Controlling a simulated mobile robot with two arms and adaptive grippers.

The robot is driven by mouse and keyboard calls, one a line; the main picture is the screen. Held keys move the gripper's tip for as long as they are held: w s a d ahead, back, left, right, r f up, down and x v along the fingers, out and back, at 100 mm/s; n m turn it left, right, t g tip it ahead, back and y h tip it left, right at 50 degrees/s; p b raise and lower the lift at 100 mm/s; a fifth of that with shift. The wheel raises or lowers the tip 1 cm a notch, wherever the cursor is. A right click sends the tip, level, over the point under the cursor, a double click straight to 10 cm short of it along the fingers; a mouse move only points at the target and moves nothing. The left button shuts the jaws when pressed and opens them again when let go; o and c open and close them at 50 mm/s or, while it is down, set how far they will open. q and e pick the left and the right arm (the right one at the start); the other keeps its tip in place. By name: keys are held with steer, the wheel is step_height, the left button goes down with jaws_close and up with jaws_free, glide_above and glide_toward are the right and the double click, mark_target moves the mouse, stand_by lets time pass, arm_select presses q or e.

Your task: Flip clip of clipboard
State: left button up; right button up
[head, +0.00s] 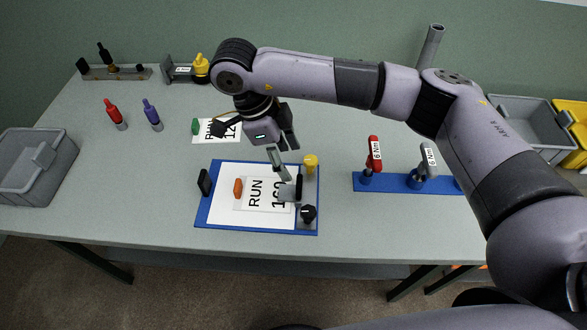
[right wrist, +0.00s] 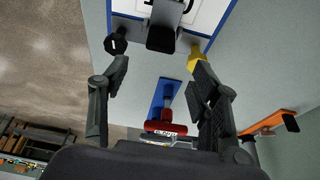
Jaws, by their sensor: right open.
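The clipboard (head: 210,215) is a blue board with white paper, lying flat on the table. Its clip (head: 298,187), grey with a dark lever, is at the board's right end. In the right wrist view the black clip lever (right wrist: 160,39) shows at the top, between a black knob (right wrist: 115,44) and a yellow knob (right wrist: 196,58). My right gripper (head: 283,163) is above the clip end, fingers apart and empty. In the wrist view the open fingers (right wrist: 158,78) are spread below the lever, with no contact visible. My left gripper is not seen.
A RUN card (head: 262,195) and an orange piece (head: 238,187) lie on the paper. A blue rack (head: 397,184) with red and grey tools stands to the right. Red (head: 113,110) and purple (head: 150,110) bottles stand back left. A grey bin (head: 35,170) is at the left.

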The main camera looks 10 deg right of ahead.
steer(key=v, duration=0.2)
steer(key=shift+a+r, duration=0.1)
steer(key=shift+r, duration=0.15)
steer(key=shift+f, duration=0.1)
stand_by(0.6)
